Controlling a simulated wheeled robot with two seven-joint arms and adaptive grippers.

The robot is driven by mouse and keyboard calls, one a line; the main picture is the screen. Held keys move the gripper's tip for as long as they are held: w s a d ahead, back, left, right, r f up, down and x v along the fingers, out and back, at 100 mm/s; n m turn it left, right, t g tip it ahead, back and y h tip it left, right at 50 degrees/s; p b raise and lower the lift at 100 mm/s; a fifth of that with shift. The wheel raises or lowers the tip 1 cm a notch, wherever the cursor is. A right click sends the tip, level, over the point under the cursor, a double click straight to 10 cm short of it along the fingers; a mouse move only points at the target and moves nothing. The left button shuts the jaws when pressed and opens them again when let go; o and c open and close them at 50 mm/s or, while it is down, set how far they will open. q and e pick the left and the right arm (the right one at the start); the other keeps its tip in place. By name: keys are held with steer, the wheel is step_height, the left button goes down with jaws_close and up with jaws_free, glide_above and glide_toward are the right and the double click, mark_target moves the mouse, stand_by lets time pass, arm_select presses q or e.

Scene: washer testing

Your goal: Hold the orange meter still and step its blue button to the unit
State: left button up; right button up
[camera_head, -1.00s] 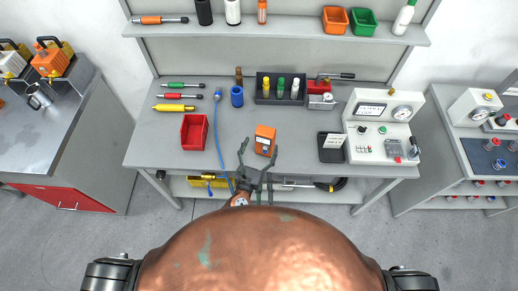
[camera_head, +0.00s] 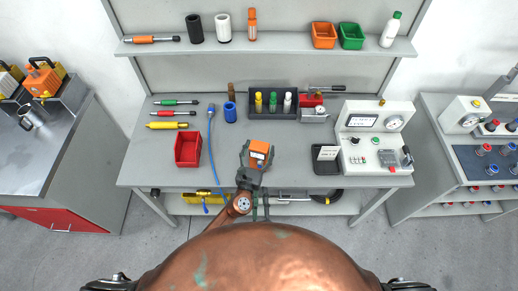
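The orange meter (camera_head: 260,147) is near the front middle of the grey bench. My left gripper (camera_head: 256,155) has one finger on each side of it and appears shut on it. The meter looks slightly tilted; its blue button and display are too small to make out. My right gripper (camera_head: 261,203) is lower, in front of the bench edge. It shows as two thin dark fingers with a gap between them and nothing in it; the rest of it is hidden.
A red bin (camera_head: 188,149) and a blue cable (camera_head: 213,150) lie left of the meter. A black tray (camera_head: 327,167) with a white card and a white test console (camera_head: 374,150) stand to the right. A black bottle rack (camera_head: 273,115) is behind.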

arm_select(q)
steer(key=c, duration=1.5)
arm_select(e)
steer(key=shift+c, duration=0.6)
jaws_close()
stand_by(0.4)
